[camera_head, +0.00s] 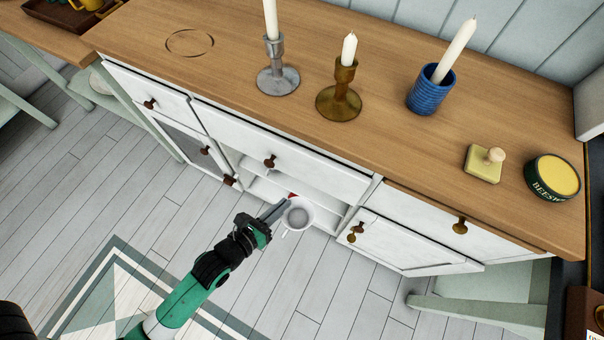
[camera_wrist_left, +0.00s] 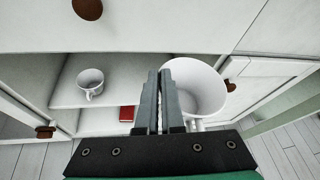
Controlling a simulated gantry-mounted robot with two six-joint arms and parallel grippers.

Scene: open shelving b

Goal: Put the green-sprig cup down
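A white cup (camera_head: 298,216) is at the tips of my left gripper (camera_head: 278,211), in front of the open middle of the cabinet. In the left wrist view, this cup (camera_wrist_left: 202,84) looks large and close, its open mouth facing the camera. The nearly closed fingers (camera_wrist_left: 160,95) are at its left wall and seem to pinch it. No green sprig shows on its visible side. A second, smaller-looking white cup (camera_wrist_left: 90,80) stands on the cabinet shelf (camera_wrist_left: 68,98), left of the fingers. My right gripper is not in view.
A red object (camera_wrist_left: 127,113) lies in the lower compartment. An open cabinet door (camera_head: 395,245) is right of the held cup. The wooden top (camera_head: 225,80) carries candle holders (camera_head: 278,80), a blue cup with a candle (camera_head: 432,93) and a beeswax tin (camera_head: 553,178).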

